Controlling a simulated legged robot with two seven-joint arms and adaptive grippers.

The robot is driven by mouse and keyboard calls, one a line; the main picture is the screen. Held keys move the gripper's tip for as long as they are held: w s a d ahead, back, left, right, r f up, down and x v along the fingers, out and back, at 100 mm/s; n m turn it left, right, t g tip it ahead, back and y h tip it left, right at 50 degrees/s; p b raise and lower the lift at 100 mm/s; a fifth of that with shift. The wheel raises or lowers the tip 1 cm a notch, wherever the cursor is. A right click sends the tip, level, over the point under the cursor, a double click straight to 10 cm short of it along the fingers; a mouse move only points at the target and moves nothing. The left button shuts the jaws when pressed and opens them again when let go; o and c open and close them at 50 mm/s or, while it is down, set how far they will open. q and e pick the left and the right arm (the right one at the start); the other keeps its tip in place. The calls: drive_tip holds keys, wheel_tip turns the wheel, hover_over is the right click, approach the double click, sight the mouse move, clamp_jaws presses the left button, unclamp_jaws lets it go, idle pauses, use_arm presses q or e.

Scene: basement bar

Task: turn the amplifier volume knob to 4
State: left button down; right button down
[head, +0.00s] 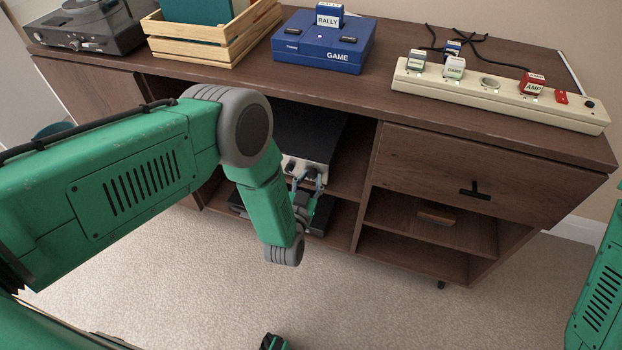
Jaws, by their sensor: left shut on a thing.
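The amplifier (310,130) is a dark box with a pale front panel, on a shelf inside the wooden cabinet. A dark knob (289,167) shows at the left of its panel. My left gripper (309,175) is at the panel, right of that knob. It is shut on a knob there, which the fingers mostly hide. The scale marks and the knob's setting are too small to read. My left arm covers the left part of the amplifier.
On the cabinet top (400,105) stand a turntable (85,25), a wooden crate (215,40), a blue game console (322,45) and a power strip (480,90) with labelled plugs, one red plug (533,84) reading AMP. Shelf boards lie close around the gripper.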

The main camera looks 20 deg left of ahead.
use_arm(q)
drive_tip(key=shift+s+f+m, duration=0.1)
drive_tip(key=shift+m, duration=0.2)
idle(0.4)
drive_tip(key=c, duration=1.3)
unclamp_jaws()
drive_tip(key=shift+s, duration=0.4)
drive_tip(key=s, duration=1.1)
drive_tip(key=shift+d+r, duration=0.2)
drive_tip(key=shift+r, duration=0.2)
